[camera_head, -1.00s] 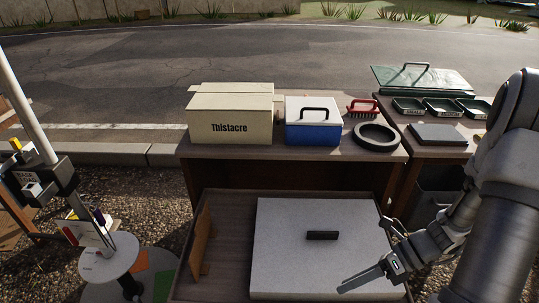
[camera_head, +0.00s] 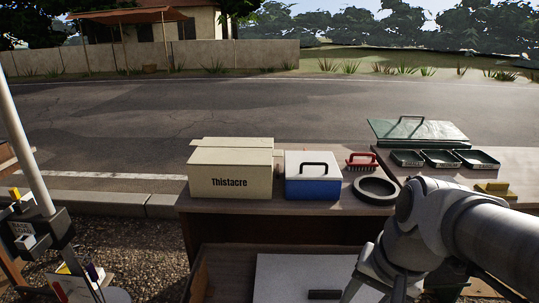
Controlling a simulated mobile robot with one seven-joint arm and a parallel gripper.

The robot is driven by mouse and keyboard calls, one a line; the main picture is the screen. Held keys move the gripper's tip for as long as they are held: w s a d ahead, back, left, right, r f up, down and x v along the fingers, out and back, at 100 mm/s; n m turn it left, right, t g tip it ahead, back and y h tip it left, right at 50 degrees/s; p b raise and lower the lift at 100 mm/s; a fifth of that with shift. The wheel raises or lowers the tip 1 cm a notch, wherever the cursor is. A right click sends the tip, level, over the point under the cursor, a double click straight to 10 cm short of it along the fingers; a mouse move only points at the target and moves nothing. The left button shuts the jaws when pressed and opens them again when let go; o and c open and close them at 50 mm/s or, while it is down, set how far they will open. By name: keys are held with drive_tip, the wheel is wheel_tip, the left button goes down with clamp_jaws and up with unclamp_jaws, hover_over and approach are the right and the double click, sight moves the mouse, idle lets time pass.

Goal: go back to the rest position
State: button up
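My arm (camera_head: 440,222) reaches in from the right edge, bent, and its far end points down toward the bottom edge. Only dark, narrow parts of that end show, over the right side of the white panel (camera_head: 290,272). My fingertips cannot be made out, so whether my gripper is open or shut is unclear. No object is seen held.
A cream Thistacre box (camera_head: 230,172), blue cooler (camera_head: 312,176), red-handled brush (camera_head: 361,161) and black ring (camera_head: 376,189) stand on the table. Green trays (camera_head: 440,158) and a yellow sponge (camera_head: 492,188) are at right. A pole stand (camera_head: 35,185) is at left.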

wheel_tip(320, 180, up, 19)
drive_tip(key=s+n+t+h+p, duration=0.1)
drive_tip(key=n+p, duration=0.4)
drive_tip(key=p, duration=0.8)
drive_tip(key=shift+s+a+n+t+p, duration=0.35)
drive_tip(key=shift+s+t, duration=0.2)
drive_tip(key=shift+t, duration=0.55)
drive_tip(key=shift+f, duration=0.2)
